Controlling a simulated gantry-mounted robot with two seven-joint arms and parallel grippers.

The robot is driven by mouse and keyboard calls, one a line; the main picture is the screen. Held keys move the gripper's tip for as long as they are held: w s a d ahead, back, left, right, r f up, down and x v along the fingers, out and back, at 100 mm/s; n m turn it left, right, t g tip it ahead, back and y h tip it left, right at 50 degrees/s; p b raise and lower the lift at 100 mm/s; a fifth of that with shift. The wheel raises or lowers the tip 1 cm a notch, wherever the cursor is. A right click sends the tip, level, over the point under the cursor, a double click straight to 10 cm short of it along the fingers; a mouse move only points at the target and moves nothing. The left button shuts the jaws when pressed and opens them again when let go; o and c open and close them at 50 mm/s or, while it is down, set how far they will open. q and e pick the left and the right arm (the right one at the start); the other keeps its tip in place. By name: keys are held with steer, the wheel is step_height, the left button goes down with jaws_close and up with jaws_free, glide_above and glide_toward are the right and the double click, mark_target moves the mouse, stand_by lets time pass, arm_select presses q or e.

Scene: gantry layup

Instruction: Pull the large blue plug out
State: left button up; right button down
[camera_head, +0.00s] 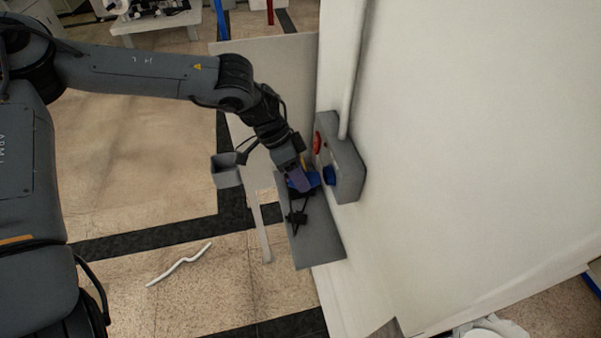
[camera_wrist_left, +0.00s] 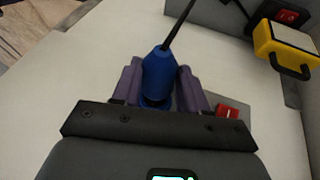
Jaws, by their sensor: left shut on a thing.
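The large blue plug (camera_wrist_left: 160,75) sits between the purple fingers of my left gripper (camera_wrist_left: 160,88) in the wrist view, with its black cable running up and away. In the head view, my left gripper (camera_head: 304,184) is shut on the plug (camera_head: 313,181), close to the grey wall box (camera_head: 347,160). A blue socket (camera_head: 329,175) shows on the box's face right beside the plug. I cannot tell whether the plug's front end is still inside it. A red socket (camera_head: 317,143) is higher up on the box. My right gripper is not in view.
A grey shelf (camera_head: 318,250) juts out below the gripper, with a black item (camera_head: 297,217) over it. A white conduit (camera_head: 352,75) rises from the box along the white wall (camera_head: 460,150). A yellow block with a black handle (camera_wrist_left: 285,42) shows in the wrist view.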

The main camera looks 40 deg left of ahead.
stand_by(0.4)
arm_select(q)
steer(key=shift+s+a+r+p, duration=0.1)
steer(key=shift+s+a+p, duration=0.2)
steer(key=shift+s, duration=0.2)
steer(key=shift+s+a+r+p, duration=0.1)
steer(key=shift+s+a+p, duration=0.15)
steer(key=shift+s, duration=0.2)
steer(key=shift+s+a+f, duration=0.15)
steer(key=shift+s+a, duration=0.2)
steer(key=shift+s, duration=0.2)
steer(key=shift+a, duration=0.1)
